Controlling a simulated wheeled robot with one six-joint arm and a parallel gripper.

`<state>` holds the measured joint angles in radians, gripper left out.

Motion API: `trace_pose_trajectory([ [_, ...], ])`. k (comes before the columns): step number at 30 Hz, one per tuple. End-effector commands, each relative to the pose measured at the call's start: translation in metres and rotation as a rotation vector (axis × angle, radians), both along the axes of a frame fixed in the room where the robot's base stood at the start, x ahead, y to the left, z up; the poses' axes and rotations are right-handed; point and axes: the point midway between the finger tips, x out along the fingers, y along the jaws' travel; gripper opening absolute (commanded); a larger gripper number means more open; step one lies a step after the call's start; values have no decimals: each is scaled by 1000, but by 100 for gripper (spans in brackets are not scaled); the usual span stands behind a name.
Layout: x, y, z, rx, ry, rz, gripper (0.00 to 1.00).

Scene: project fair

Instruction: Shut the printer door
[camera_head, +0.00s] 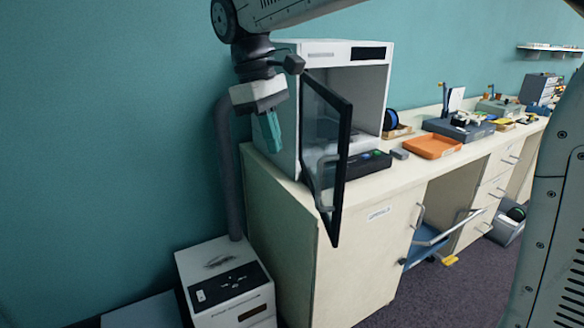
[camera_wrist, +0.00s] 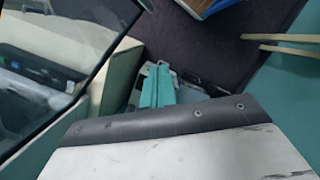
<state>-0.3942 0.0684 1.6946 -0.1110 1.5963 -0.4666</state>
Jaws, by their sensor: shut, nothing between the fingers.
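The printer (camera_head: 375,55) is a white box on the near end of the counter, its front uncovered. Its door (camera_head: 328,135), dark-framed clear glass, stands open, swung out from the left front edge and overhanging the counter's edge. My gripper (camera_head: 271,135) has teal fingers that are shut and empty. In the head view it points down beside the printer's left side, left of the door, apparently apart from it. In the wrist view the fingers (camera_wrist: 157,88) show at the middle, and the glass door (camera_wrist: 55,65) fills the left side.
An orange tray (camera_head: 432,147), a blue-grey case (camera_head: 458,130) and a small grey block (camera_head: 399,153) lie on the counter (camera_head: 390,178) to the right. A white floor unit (camera_head: 225,280) stands below my gripper.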

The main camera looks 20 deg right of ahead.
Motion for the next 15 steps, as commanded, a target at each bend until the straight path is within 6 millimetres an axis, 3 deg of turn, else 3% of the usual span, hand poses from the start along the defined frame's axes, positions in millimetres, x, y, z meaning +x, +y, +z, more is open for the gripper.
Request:
trace_pose_trajectory([
  [5,-4,-8,-22,-2,4,-6,0],
  [15,-15,-21,-93,-2,4,-5,0],
])
